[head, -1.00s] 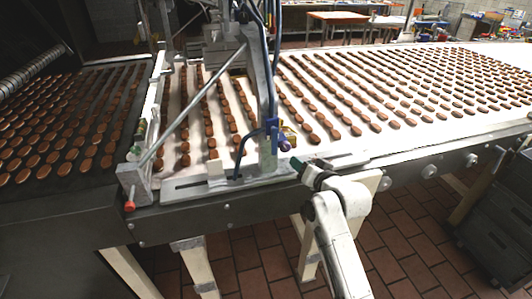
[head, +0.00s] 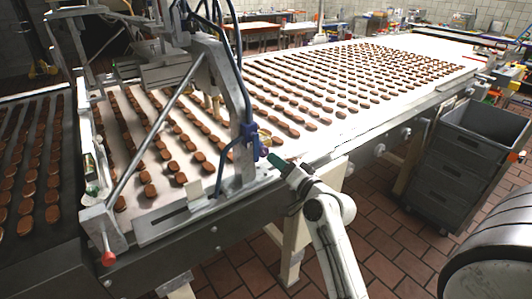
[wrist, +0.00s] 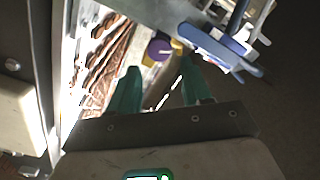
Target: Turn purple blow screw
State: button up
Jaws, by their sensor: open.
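The purple blow screw (head: 263,152) is a small round knob below the blue fitting (head: 249,133) on the grey metal frame over the belt. In the wrist view the purple screw (wrist: 158,49) shows beyond the fingertips and roughly between them, with the blue fitting (wrist: 215,45) to its right. My gripper (head: 276,161) has green fingers and is just right of the screw in the head view. In the wrist view my gripper (wrist: 160,78) is open, with nothing visible between its fingers. I cannot tell whether a finger touches the screw.
The white conveyor belt (head: 385,80) carries rows of brown biscuits, with a dark belt (head: 68,170) at left. Tiled floor is open in front.

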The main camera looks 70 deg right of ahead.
aim_at(266, 153)
jog(key=p+x, duration=0.1)
jog(key=x, duration=0.5)
jog(key=shift+s, duration=0.1)
jog(key=c, duration=0.7)
jog(key=shift+f, duration=0.1)
jog(key=shift+c, duration=0.3)
